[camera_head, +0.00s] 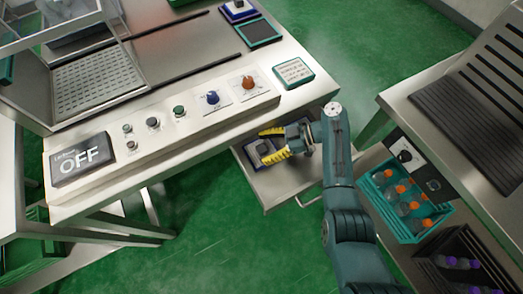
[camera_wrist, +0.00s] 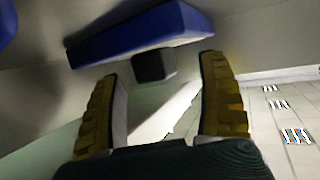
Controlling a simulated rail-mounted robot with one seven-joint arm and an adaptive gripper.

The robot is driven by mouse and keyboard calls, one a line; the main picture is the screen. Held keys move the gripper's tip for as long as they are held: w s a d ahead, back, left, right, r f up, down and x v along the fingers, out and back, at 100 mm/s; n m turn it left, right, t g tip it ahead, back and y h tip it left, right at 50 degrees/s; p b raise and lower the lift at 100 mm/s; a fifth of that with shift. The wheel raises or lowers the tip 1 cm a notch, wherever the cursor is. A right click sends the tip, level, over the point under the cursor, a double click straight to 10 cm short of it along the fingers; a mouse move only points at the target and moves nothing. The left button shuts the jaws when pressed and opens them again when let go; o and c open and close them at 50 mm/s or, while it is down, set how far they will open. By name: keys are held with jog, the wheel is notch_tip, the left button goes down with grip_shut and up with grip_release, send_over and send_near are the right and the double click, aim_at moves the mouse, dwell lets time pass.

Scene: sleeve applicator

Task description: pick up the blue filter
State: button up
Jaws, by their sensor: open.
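The blue filter shows in the wrist view as a blue slab (camera_wrist: 135,33) with a dark block-shaped handle (camera_wrist: 154,66). In the head view it lies in the open drawer (camera_head: 298,178) under the bench, its dark handle (camera_head: 265,147) visible and its rest partly hidden by my fingers. My gripper (camera_head: 262,146) is open, with its yellow fingers on either side of the handle. In the wrist view my gripper (camera_wrist: 160,70) has its fingertips apart, with the handle between them near the tips. I see no clear contact.
Green floor is open at the front.

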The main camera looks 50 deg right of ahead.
jog(key=shift+w+a+f, duration=0.1)
jog(key=shift+w+a, duration=0.15)
grip_shut()
jog(key=shift+d, duration=0.1)
jog(key=shift+r+p, duration=0.35)
jog(key=shift+r, duration=0.15)
jog(key=shift+s+r+p, duration=0.2)
jog(key=shift+s+p, duration=0.05)
jog(key=shift+p, duration=0.1)
jog(key=s+p, duration=0.1)
jog(key=s+a, duration=0.1)
jog(key=s+p, duration=0.1)
jog(key=shift+s+a+r+p, duration=0.2)
jog(key=shift+s+r+p, duration=0.05)
jog(key=shift+s+p, duration=0.1)
notch_tip(320, 180, up, 13)
jog(key=p, duration=0.4)
jog(key=shift+w, duration=0.15)
